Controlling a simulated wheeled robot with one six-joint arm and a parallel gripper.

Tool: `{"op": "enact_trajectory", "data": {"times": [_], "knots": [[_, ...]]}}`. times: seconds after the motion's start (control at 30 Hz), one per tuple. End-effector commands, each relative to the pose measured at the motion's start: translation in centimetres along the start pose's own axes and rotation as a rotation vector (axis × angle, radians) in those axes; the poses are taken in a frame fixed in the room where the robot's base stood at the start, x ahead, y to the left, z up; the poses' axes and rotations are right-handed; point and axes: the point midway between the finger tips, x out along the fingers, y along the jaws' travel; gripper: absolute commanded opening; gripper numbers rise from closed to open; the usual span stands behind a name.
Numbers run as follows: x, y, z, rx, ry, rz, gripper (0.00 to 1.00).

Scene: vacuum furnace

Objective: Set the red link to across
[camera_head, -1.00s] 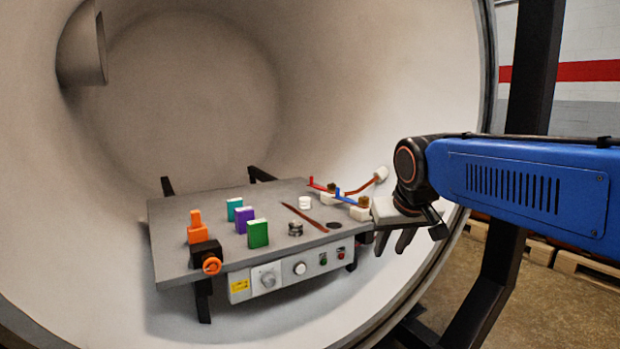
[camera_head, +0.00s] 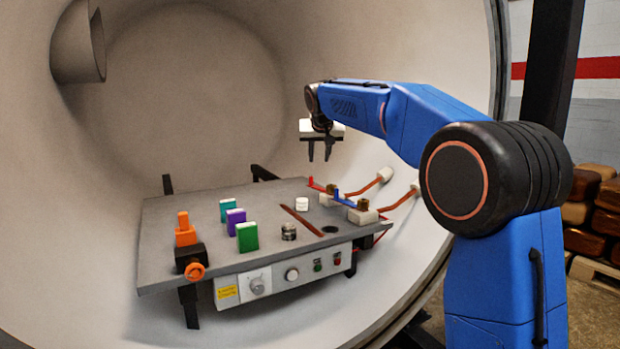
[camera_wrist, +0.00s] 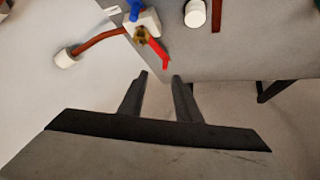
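The red link (camera_head: 318,186) is a small bar with an upturned tab, fixed at a brass knob on a white terminal block (camera_head: 331,198) near the table's back right edge. In the head view it points left from the knob. In the wrist view the red link (camera_wrist: 160,54) runs from the brass knob (camera_wrist: 141,35) down and right toward my fingertips. A similar blue link (camera_head: 345,198) sits in front of it. My gripper (camera_head: 319,159) points down above and behind the red link, apart from it. Its fingers (camera_wrist: 160,78) are spread, with nothing between them.
The grey table (camera_head: 165,265) stands inside the round chamber. It bears orange, teal, purple and green (camera_head: 247,237) pieces, a white cylinder (camera_head: 302,204), a dark knob (camera_head: 289,231) and a brown strip (camera_head: 301,221). Brown rods (camera_head: 366,185) run from the terminals to the wall.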

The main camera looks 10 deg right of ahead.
Motion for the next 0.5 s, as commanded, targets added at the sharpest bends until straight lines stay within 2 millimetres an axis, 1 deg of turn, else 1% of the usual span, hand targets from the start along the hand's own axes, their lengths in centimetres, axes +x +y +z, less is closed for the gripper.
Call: {"op": "enact_trajectory", "data": {"times": [0.03,0.1,0.2,0.37,0.5], "knots": [[0.8,-0.6,-0.9,0.002,0.007,-0.001,0.31],[1.5,-1.2,-1.8,0.007,0.016,-0.001,0.31],[2.1,-1.6,-2.5,0.01,0.023,0.0,0.31],[2.9,-1.7,-2.8,0.012,0.026,0.001,0.31],[4.8,-1.7,-2.8,0.012,0.024,0.001,0.31]]}}
